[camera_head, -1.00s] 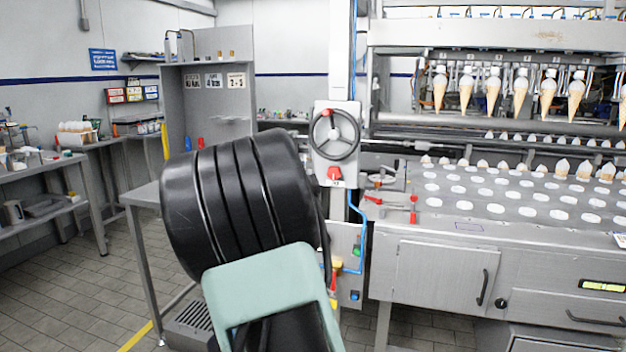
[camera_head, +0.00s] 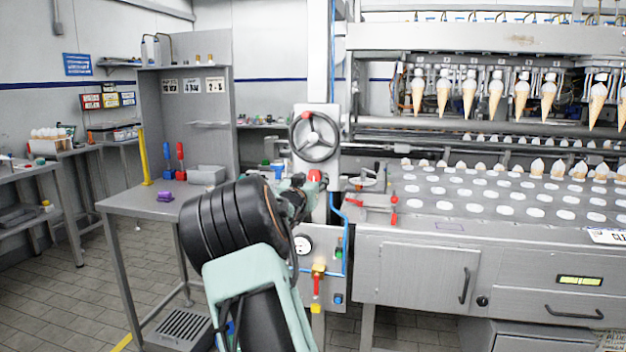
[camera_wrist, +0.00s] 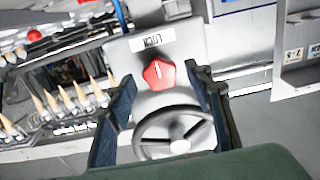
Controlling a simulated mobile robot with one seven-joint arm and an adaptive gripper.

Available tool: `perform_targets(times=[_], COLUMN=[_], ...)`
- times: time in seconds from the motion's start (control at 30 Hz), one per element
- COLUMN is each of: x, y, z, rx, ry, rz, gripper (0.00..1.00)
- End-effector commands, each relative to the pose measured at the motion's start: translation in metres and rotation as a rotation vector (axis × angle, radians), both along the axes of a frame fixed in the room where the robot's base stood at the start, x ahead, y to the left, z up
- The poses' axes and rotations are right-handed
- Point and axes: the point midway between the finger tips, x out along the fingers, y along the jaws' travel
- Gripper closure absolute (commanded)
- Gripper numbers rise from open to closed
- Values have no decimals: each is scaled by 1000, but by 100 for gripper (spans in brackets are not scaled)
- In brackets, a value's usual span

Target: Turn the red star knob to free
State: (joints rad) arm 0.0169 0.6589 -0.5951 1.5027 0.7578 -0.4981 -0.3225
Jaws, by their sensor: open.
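The red star knob (camera_wrist: 164,80) sits on the grey column plate in the wrist view, with a short white mark on its face. A white label reading LOCK (camera_wrist: 152,43) shows upside down beside it, and the mark points roughly towards that label. In the head view the knob (camera_head: 314,176) shows just below the handwheel. My gripper (camera_wrist: 160,72) is open and empty, with one finger to each side of the knob in the picture. The knob looks farther off than the fingertips; I see no contact. In the head view my gripper (camera_head: 297,196) is partly hidden by my arm.
A handwheel (camera_head: 314,136) with a dark rim stands above the knob; its rim (camera_wrist: 150,122) shows between my fingers. A red-handled clamp (camera_head: 378,204) and the cone machine lie to the right. A steel table (camera_head: 130,203) stands to the left.

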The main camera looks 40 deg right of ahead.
Motion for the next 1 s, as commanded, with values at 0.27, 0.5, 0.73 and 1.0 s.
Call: perform_targets(times=[0.27,0.5,0.73,1.0], x=[9,10,9,9], y=[-11,-11,-10,-10], z=[-1,-1,0,0], rx=[1,1,1,-1], ry=[0,0,0,2], rz=[1,1,1,1], gripper=[53,53,77,95])
